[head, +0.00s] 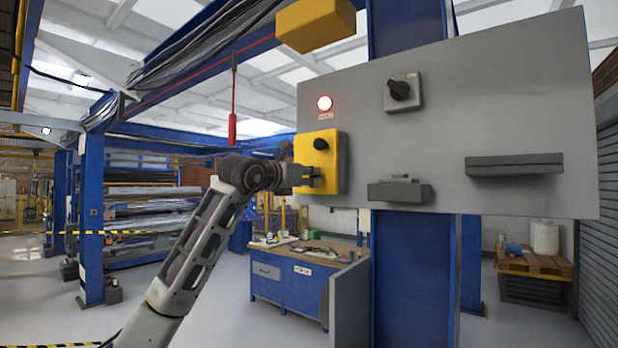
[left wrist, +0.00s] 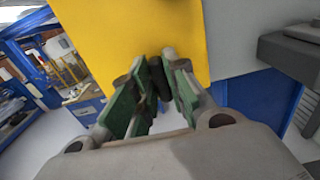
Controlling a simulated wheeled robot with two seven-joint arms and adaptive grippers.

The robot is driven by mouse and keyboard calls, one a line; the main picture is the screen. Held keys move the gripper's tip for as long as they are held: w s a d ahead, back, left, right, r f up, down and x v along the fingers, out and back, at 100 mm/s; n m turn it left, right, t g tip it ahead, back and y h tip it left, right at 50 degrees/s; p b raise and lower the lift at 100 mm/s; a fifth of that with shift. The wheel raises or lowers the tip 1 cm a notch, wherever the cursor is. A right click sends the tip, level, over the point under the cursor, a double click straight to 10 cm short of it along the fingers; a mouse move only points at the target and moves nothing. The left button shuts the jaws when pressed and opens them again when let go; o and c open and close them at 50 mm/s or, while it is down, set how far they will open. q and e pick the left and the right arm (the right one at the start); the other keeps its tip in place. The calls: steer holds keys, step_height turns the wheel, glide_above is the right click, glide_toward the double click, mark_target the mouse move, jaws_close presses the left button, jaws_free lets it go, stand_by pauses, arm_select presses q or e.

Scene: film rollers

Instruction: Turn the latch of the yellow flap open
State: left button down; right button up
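The yellow flap (head: 333,158) is an upright yellow plate on the left part of a grey panel, with a black knob (head: 320,144) near its top. It fills the upper middle of the left wrist view (left wrist: 125,30). My left gripper (head: 310,177) is at the lower part of the flap, below the knob. In the left wrist view its green-padded fingers (left wrist: 153,78) come close together at dark tips against the flap's lower area. Something dark lies between the tips; I cannot tell if it is the latch or finger parts. My right gripper is not in view.
The grey panel (head: 450,110) also carries a lit red lamp (head: 324,103), a black rotary switch (head: 400,90), a small grey ledge (head: 400,191) and a longer dark ledge (head: 514,164). A blue column (head: 413,270) stands behind it. A blue workbench (head: 287,285) is farther back.

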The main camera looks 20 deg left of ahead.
arm_select(q)
steer(key=shift+n+b, duration=0.35)
steer(key=shift+n, duration=0.15)
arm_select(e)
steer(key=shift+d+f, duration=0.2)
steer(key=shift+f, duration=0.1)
arm_select(q)
steer(key=n+b, duration=0.2)
steer(key=n, duration=0.3)
steer(key=n+b, duration=0.2)
steer(key=n, duration=0.3)
steer(key=n+b, duration=0.2)
steer(key=n, duration=0.3)
steer(key=shift+w+a+f, duration=0.1)
steer(key=shift+a+f, duration=0.1)
steer(key=shift+a, duration=0.1)
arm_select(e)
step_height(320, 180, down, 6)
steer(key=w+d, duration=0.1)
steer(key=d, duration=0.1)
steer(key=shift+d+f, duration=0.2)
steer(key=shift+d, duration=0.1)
arm_select(q)
steer(key=shift+n, duration=0.4)
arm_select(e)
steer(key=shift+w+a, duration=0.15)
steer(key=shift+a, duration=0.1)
